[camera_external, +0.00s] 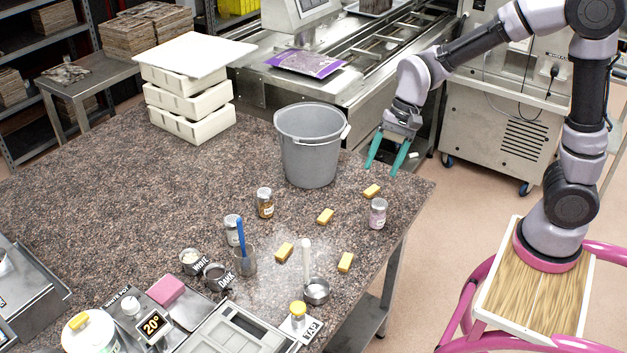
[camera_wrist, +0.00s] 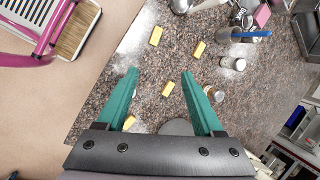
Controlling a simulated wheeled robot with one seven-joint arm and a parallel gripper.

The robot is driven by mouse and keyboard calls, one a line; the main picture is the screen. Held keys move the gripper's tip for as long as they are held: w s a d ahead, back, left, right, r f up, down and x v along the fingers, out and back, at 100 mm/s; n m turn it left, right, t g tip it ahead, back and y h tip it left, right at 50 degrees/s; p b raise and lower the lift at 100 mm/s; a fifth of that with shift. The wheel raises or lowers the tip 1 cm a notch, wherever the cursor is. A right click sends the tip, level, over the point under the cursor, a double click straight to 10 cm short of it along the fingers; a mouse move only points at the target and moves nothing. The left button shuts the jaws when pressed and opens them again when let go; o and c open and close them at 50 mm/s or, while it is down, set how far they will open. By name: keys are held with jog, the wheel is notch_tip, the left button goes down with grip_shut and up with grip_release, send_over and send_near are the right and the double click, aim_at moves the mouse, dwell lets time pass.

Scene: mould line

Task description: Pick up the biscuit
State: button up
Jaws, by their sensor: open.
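Several small golden-yellow biscuit-like bars lie apart on the speckled brown table top (camera_external: 110,220). One bar (camera_external: 371,191) is near the right edge, one (camera_external: 325,216) is further in, and two more (camera_external: 284,252) (camera_external: 345,262) lie nearer the front. My gripper (camera_external: 386,166), with teal fingers, is open and empty above the table's right edge, beside the bucket. In the wrist view, one bar (camera_wrist: 167,88) shows between the open fingers (camera_wrist: 160,72). Another bar (camera_wrist: 128,122) is partly hidden by the left finger. No bar is touched.
A grey bucket (camera_external: 309,150) stands left of my gripper. White crates (camera_external: 190,104) are at the back.

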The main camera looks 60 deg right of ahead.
jog(key=w+a+f+m+g, duration=0.1)
jog(key=w+a+f+m, duration=0.1)
jog(key=f, duration=0.5)
jog(key=w+a+f+m+g, duration=0.1)
jog(key=w+a+f, duration=0.15)
jog(key=f, duration=0.35)
jog(key=m, duration=0.1)
send_near(346, 259)
jog(key=shift+w+a+f+g, duration=0.15)
jog(key=shift+a+f, duration=0.1)
jog(key=shift+f, duration=0.3)
jog(key=shift+w+a+f+g, duration=0.15)
jog(key=shift+a+f, duration=0.1)
jog(key=shift+f, duration=0.3)
jog(key=shift+x, duration=2.9)
jog(key=shift+s, duration=0.15)
grip_shut()
